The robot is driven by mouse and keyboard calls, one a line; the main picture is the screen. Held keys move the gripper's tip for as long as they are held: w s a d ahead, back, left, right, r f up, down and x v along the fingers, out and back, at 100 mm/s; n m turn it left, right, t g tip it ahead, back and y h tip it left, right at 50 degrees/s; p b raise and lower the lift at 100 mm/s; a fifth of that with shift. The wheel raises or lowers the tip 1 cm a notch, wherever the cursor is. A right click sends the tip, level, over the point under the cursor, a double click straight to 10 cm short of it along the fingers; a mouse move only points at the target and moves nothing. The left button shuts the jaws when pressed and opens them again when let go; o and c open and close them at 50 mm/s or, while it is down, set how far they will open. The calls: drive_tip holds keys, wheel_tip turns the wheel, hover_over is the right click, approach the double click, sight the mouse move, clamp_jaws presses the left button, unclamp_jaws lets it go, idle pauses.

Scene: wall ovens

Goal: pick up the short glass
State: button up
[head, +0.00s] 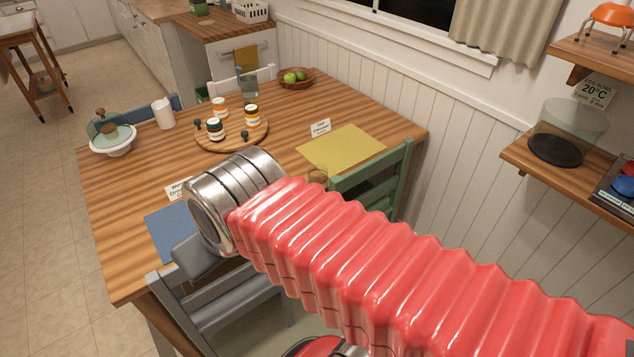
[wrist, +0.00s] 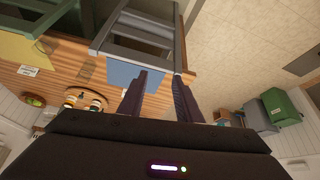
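A short, amber-tinted glass (head: 318,176) stands on the wooden table near the green chair, just above my red arm sleeve in the head view. A taller bluish glass (head: 249,86) stands at the table's far end. My gripper (wrist: 160,75) is open and empty, its two dark fingers apart, well away from the short glass. In the head view my arm hides its fingers.
A wall shelf (head: 560,170) is right.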

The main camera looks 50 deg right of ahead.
drive_tip(key=o, duration=0.3)
drive_tip(key=shift+w+d, duration=0.15)
drive_tip(key=shift+w, duration=0.15)
drive_tip(key=o, duration=0.7)
drive_tip(key=w+d+f, duration=0.1)
drive_tip(key=w+d, duration=0.2)
drive_tip(key=w+d+f+m+t+h, duration=0.1)
drive_tip(key=w+d, duration=0.2)
drive_tip(key=w+d+f+h, duration=0.1)
drive_tip(key=w+d, duration=0.2)
drive_tip(key=shift+w+d+f+m+t, duration=0.1)
drive_tip(key=shift+w+f+m+t, duration=0.2)
drive_tip(key=shift+m+t, duration=0.1)
drive_tip(key=w+d+f+m+t+h, duration=0.1)
drive_tip(key=w+d+f+t+h, duration=0.15)
drive_tip(key=d+f, duration=0.6)
drive_tip(key=w+d+f+m+t+h, duration=0.1)
drive_tip(key=w+d+f+m, duration=0.15)
drive_tip(key=d, duration=1.15)
drive_tip(key=s+d+f, duration=0.1)
drive_tip(key=d+f, duration=0.1)
drive_tip(key=s+d+f+m+t+h, duration=0.1)
drive_tip(key=s+d+f, duration=0.1)
drive_tip(key=d, duration=0.1)
drive_tip(key=s+d+f+h, duration=0.1)
drive_tip(key=d+f, duration=0.1)
drive_tip(key=f, duration=0.1)
drive_tip(key=shift+s+d+h, duration=0.25)
drive_tip(key=shift+s+d, duration=0.1)
drive_tip(key=shift+s, duration=0.05)
